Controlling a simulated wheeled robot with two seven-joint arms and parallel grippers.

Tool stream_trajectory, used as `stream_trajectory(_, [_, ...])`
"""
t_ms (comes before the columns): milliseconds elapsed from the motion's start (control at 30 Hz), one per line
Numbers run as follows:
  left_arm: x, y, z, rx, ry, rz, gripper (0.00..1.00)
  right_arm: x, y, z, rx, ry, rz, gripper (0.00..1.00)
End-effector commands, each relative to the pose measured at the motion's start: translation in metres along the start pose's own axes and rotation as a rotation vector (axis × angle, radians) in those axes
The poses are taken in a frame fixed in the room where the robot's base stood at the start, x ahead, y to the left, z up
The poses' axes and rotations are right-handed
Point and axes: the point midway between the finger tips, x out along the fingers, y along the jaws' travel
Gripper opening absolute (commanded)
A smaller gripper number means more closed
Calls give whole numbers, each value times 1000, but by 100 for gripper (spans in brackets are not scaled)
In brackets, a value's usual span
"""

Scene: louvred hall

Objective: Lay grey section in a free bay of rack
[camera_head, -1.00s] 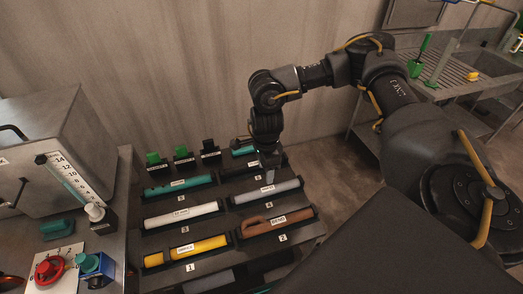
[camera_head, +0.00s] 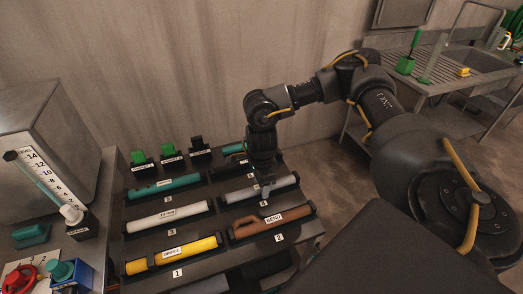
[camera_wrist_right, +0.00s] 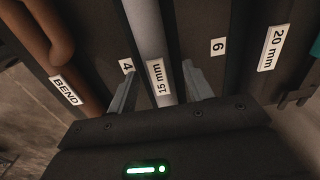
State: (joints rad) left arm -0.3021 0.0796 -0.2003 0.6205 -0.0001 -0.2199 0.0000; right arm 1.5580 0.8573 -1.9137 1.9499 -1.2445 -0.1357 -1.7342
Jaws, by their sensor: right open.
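The grey section (camera_head: 284,184), a straight light-grey pipe, lies in bay 4 of the dark rack (camera_head: 307,228). In the right wrist view the grey section (camera_wrist_right: 148,30) bears a "15 mm" label. My right gripper (camera_head: 264,184) is over it with the jaws pointing down. In the wrist view the open fingers of my right gripper (camera_wrist_right: 160,75) stand one on each side of the pipe, near its label. Whether they touch it I cannot tell. My left gripper is out of view.
The rack also holds a yellow pipe (camera_head: 198,248), a brown bend (camera_head: 252,230), a white pipe (camera_head: 150,222) and a teal pipe (camera_head: 150,190). Green and black fittings (camera_head: 170,155) stand behind. A bench with a grey box (camera_head: 45,125) is at left, a sink (camera_head: 440,75) at right.

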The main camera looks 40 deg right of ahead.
Motion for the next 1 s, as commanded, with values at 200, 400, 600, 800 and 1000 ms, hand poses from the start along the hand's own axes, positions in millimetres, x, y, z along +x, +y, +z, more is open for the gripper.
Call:
stream_trajectory(200, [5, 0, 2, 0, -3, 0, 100, 6, 0, 0, 0, 0, 0, 51])
stream_trajectory(400, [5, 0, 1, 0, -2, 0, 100, 6, 0, 0, 0, 0, 0, 51])
stream_trajectory(600, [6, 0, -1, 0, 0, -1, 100, 6, 0, 0, 0, 0, 0, 51])
stream_trajectory(800, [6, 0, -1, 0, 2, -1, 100, 6, 0, 0, 0, 0, 0, 29])
stream_trajectory(1000, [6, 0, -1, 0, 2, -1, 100, 5, 0, 0, 0, 0, 0, 2])
